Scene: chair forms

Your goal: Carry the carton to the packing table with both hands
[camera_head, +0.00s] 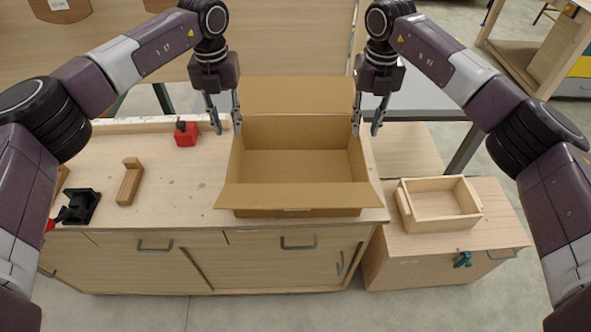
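An open, empty cardboard carton (295,165) stands upright on the wooden workbench (180,190), with its flaps folded out. My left gripper (225,128) points down at the carton's far left corner, its fingers spread. My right gripper (366,130) points down at the far right corner, also with fingers spread. In each gripper the inner finger overlaps the carton's edge in the picture; I cannot tell whether the fingers straddle or touch the walls. A grey-topped table (415,96) is partly visible behind the carton; I cannot tell whether it is the packing table.
A red container (186,134), a wooden block (130,182) and a black tool (79,206) lie left of the carton. A wooden tray (440,204) sits on a lower cabinet (495,220) at the right. Bare floor (440,307) shows in front.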

